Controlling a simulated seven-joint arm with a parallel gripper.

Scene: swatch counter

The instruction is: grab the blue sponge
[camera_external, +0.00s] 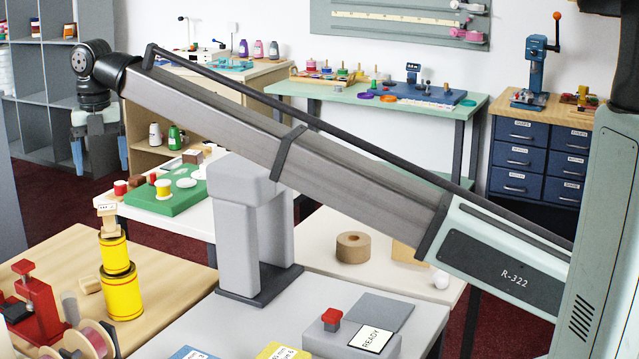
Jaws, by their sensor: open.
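I cannot make out a blue sponge in the external view. My gripper (100,160) hangs at the far left end of my long grey arm, pointing down. Its two blue-grey fingers are spread apart with nothing between them. It is in front of the grey shelf and left of the white table in the picture. A flat blue card (188,353) with dark print is cut off by the bottom edge, far from my gripper. My arm hides part of the middle of the scene.
A green board (168,206) with small red, yellow and white items lies on the white table. Yellow cans (123,296) and a red device (37,308) stand on the wooden table. A grey block-like stand (247,235) rises mid-picture. A tape roll (353,247) lies right of it.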

